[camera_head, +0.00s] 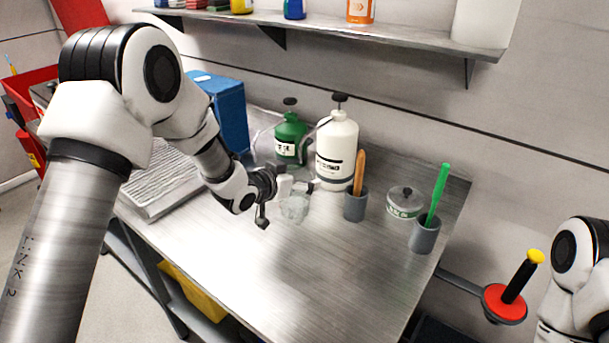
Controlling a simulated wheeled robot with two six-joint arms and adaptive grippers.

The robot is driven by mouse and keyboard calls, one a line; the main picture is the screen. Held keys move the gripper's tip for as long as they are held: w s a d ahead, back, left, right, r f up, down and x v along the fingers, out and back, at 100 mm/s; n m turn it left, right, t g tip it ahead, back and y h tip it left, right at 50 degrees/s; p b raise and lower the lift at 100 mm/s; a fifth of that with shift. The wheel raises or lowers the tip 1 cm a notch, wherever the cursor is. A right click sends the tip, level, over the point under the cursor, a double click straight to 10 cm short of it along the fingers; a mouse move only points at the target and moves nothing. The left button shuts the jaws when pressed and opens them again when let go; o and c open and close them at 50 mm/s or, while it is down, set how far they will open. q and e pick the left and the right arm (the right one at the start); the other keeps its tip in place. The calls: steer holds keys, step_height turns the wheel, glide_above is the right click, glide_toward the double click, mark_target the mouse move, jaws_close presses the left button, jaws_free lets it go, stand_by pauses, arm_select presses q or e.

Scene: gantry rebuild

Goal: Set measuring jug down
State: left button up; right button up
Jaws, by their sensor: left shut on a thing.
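The measuring jug (295,208) looks like a small clear vessel at the middle of the metal bench. My left gripper (282,198) reaches in from the left and is shut on it at its left side. The jug looks upright. Its see-through wall makes it hard to tell whether its base touches the bench or hangs just above it. My right arm shows only in part at the lower right edge, and its gripper is out of the picture.
Behind the jug stand a green pump bottle (291,138) and a white pump bottle (336,150). Grey cups (355,206) (425,237) with tools and a lidded tub (404,203) stand right. A blue box (222,110) stands left. The bench front (300,285) is clear.

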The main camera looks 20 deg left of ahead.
mark_target(304, 178)
arm_select(q)
steer(key=shift+w+d+r, duration=0.1)
steer(key=shift+w+d, duration=0.1)
steer(key=shift+w, duration=0.3)
steer(key=shift+w+d+r, duration=0.1)
steer(key=shift+w+d, duration=0.05)
steer(key=shift+w, duration=0.35)
steer(key=shift+w+d+f+p, duration=0.1)
steer(key=shift+w+f+p, duration=0.15)
steer(key=shift+f+p, duration=0.15)
steer(key=shift+f, duration=0.5)
steer(key=shift+f, duration=0.15)
steer(key=o, duration=1.1)
steer(key=shift+s, duration=0.1)
steer(key=b+v, duration=0.1)
steer(key=v, duration=1.1)
steer(key=shift+b, duration=0.35)
